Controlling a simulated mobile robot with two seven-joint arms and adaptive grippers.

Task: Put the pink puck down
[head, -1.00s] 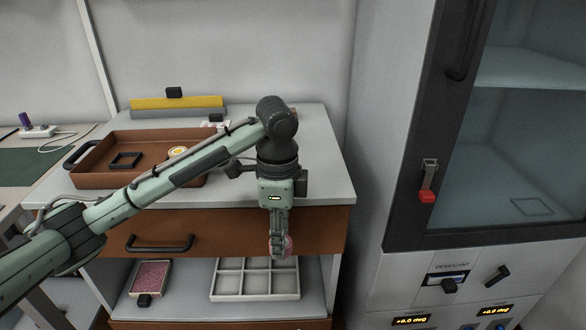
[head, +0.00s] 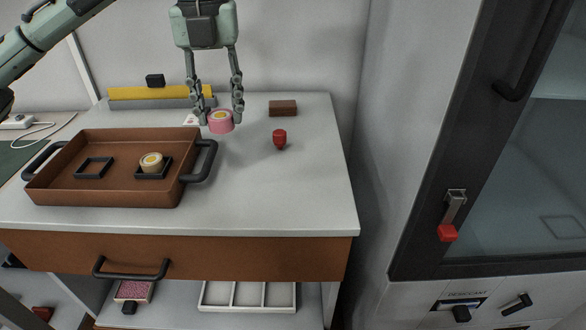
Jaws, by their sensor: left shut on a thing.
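The pink puck (head: 221,122) has a pale yellow centre on its top. My left gripper (head: 220,116) points down at the back middle of the grey worktop (head: 260,195) and is shut on the pink puck. The puck is just right of the brown tray's right handle, at the rear. I cannot tell whether its underside touches the worktop. My right gripper is not in view.
A brown tray (head: 110,193) with black handles holds a cream puck (head: 152,161) in a black square frame and an empty black frame (head: 94,167). A red knob-like piece (head: 280,138) and a brown block (head: 283,108) stand to the right. The worktop's front right is clear.

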